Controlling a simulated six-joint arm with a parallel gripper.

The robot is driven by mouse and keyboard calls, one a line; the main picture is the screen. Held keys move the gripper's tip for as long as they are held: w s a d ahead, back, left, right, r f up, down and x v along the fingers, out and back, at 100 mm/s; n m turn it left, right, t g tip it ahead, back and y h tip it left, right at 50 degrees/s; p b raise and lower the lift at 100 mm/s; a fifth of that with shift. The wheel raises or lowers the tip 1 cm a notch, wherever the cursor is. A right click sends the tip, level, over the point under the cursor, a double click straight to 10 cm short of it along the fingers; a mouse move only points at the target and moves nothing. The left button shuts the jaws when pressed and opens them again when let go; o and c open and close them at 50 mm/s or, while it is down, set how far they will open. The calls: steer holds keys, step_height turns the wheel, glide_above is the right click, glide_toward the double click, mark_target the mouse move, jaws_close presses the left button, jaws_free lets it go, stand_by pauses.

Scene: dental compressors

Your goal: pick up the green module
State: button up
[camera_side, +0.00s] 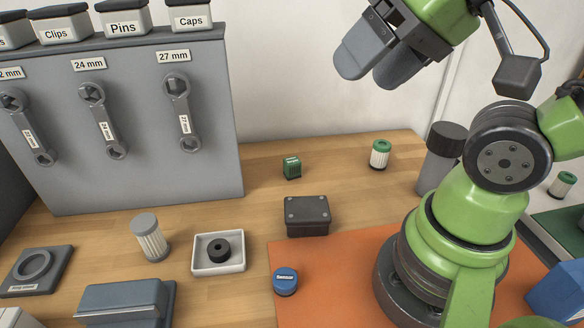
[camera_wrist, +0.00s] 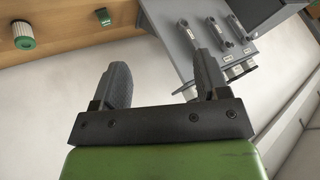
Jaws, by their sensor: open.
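The green module (camera_side: 291,167) is a small green block with a pale label. It stands on the wooden bench near the back wall, right of the grey wrench panel. In the wrist view a small green block (camera_wrist: 104,16), likely this module, shows at the top edge, up and left of the fingers. My gripper (camera_side: 375,66) is open and empty, raised high above the bench, up and right of the module. Its two grey fingers stand apart in the wrist view (camera_wrist: 162,75), with nothing between them.
A green-capped filter (camera_side: 380,154) stands right of the module. A dark box (camera_side: 307,215) lies in front of it. The grey wrench panel (camera_side: 125,120) rises at left. A blue round part (camera_side: 285,281) sits by the orange mat (camera_side: 330,262). Bare bench surrounds the module.

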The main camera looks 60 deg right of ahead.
steer(key=shift+w, duration=0.1)
steer(key=m+g+h, duration=0.2)
steer(key=m+g, duration=0.1)
steer(key=g, duration=0.4)
glide_above(291, 159)
step_height(291, 159, down, 20)
steer(key=shift+f, duration=0.25)
step_height(291, 159, down, 4)
steer(key=shift+r, duration=0.15)
steer(key=shift+f, duration=3.1)
steer(key=c, duration=1)
